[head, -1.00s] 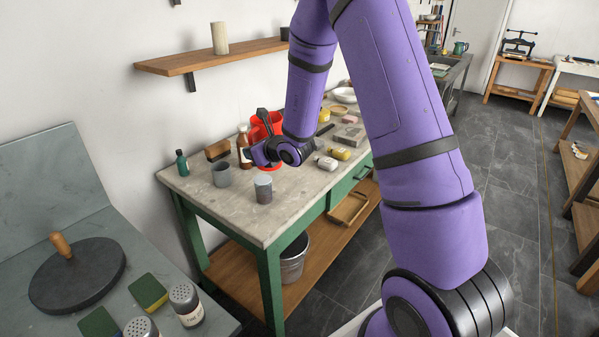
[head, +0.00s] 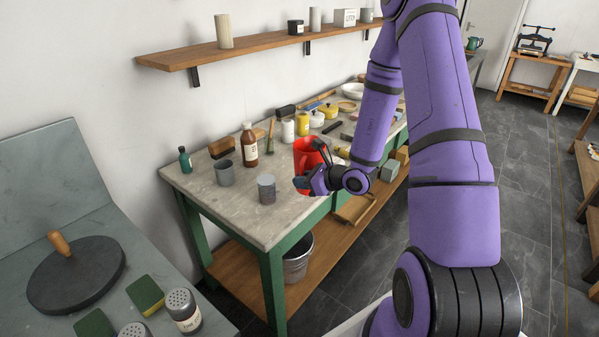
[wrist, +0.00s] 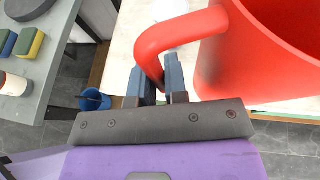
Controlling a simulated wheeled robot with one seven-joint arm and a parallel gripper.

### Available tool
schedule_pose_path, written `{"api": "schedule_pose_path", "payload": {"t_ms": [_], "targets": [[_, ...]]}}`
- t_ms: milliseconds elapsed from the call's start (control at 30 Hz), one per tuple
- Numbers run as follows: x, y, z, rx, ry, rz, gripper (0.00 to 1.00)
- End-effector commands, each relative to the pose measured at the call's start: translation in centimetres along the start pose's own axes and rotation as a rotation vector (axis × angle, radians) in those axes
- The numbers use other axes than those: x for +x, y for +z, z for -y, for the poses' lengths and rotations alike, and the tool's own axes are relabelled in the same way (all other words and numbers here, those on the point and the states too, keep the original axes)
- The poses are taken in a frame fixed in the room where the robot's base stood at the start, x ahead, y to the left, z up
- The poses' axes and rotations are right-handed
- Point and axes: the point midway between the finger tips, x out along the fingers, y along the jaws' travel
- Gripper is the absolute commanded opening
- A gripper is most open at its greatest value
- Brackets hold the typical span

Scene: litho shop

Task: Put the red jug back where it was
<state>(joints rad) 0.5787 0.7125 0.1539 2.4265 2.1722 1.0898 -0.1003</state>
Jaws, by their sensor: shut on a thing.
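The red jug (head: 308,158) is in my gripper (head: 318,181), at the front edge of the green-legged table (head: 222,201) in the head view. In the wrist view the jug (wrist: 262,50) fills the upper right, upright, with its open mouth showing. My gripper (wrist: 158,85) is shut on the jug's handle there. The jug appears to be held above the table's front edge; its exact height is hard to tell. The lower part of the jug is partly hidden by my gripper in the head view.
A grey cup (head: 224,173), a grey tin (head: 267,189), a brown bottle (head: 249,147) and a teal bottle (head: 185,160) stand on the table's left part. Several bottles and pots crowd the back. A wooden shelf (head: 260,45) hangs above. A bucket (head: 297,262) stands below.

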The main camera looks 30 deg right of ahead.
Motion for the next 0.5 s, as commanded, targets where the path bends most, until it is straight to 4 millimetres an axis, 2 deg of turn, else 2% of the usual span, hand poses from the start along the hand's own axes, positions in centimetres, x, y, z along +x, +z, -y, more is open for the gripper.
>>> {"api": "schedule_pose_path", "payload": {"t_ms": [500], "targets": [[6.4, 1.2, 9.2, -0.003, -0.003, 0.003, 0.0]]}}
